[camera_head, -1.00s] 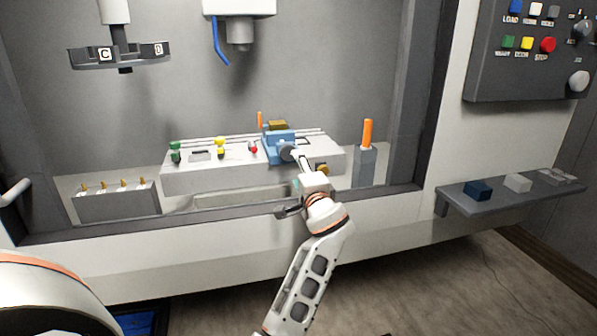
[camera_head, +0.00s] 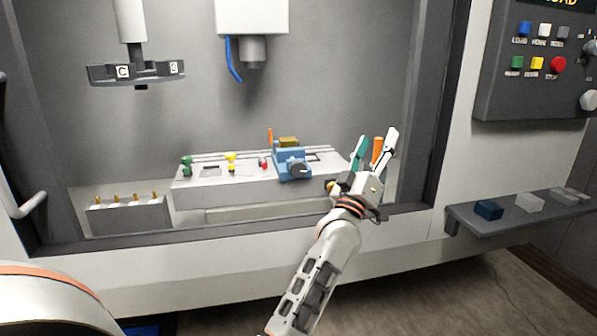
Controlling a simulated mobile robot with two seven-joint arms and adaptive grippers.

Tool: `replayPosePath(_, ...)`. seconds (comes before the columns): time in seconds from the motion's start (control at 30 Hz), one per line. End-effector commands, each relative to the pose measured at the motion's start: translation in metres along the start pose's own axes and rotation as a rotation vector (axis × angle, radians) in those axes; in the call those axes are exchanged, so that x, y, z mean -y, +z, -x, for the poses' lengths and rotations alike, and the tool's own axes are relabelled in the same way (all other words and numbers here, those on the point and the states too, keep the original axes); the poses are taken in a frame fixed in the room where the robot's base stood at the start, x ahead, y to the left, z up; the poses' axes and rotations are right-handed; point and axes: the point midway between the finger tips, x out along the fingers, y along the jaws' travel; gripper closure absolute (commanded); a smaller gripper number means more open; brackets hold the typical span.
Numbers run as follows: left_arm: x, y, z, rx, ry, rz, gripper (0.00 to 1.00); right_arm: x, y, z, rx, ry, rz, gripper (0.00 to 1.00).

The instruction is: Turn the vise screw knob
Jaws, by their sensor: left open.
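The blue vise (camera_head: 293,154) sits on the pale machine table, with a brass-coloured block (camera_head: 289,142) at its top. Its dark round screw knob (camera_head: 298,171) faces me at the vise's front and is uncovered. My left gripper (camera_head: 374,149) is open and empty, to the right of the vise and apart from the knob. Its two fingers point up and are spread, one with a teal inner face. An orange-handled tool (camera_head: 377,146) shows between the fingers, partly hidden; I cannot tell whether they touch it. My right gripper is not in view.
Green, yellow and red-marked pieces stand on the table (camera_head: 205,190) left of the vise. A spindle head (camera_head: 252,20) with a blue hose hangs above. The booth's front sill (camera_head: 150,232) and right frame border the opening. A shelf (camera_head: 490,226) with blocks is right.

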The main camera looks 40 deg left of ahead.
Motion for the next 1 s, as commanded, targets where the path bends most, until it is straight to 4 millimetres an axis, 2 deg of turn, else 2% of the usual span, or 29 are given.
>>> replayPosePath(0.1,0.023,-0.039,0.001,-0.169,-0.045,0.385,0.45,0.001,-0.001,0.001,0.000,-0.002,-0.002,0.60)
replayPosePath(0.17,0.043,-0.055,0.005,-0.258,-0.081,0.580,0.45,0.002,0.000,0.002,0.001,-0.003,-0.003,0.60)
replayPosePath(0.23,0.071,-0.068,0.013,-0.364,-0.134,0.805,0.45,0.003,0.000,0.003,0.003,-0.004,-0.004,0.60)
replayPosePath(0.37,0.133,-0.069,0.034,-0.566,-0.265,1.197,0.45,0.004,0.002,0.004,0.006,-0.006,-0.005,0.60)
replayPosePath(0.4,0.150,-0.065,0.043,-0.626,-0.311,1.304,0.45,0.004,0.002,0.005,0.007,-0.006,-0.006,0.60)
replayPosePath(0.5,0.186,-0.046,0.063,-0.761,-0.422,1.524,0.45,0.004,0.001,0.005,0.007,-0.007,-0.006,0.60)
replayPosePath(0.6,0.208,-0.027,0.080,-0.860,-0.514,1.670,0.45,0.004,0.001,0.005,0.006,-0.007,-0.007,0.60)
replayPosePath(0.73,0.222,-0.011,0.092,-0.929,-0.582,1.762,0.45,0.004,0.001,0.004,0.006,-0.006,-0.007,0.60)
replayPosePath(0.87,0.230,-0.008,0.091,-0.943,-0.596,1.781,0.45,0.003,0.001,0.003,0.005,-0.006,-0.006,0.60)
replayPosePath(1.0,0.246,-0.009,0.080,-0.943,-0.595,1.776,0.45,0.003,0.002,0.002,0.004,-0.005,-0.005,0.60)
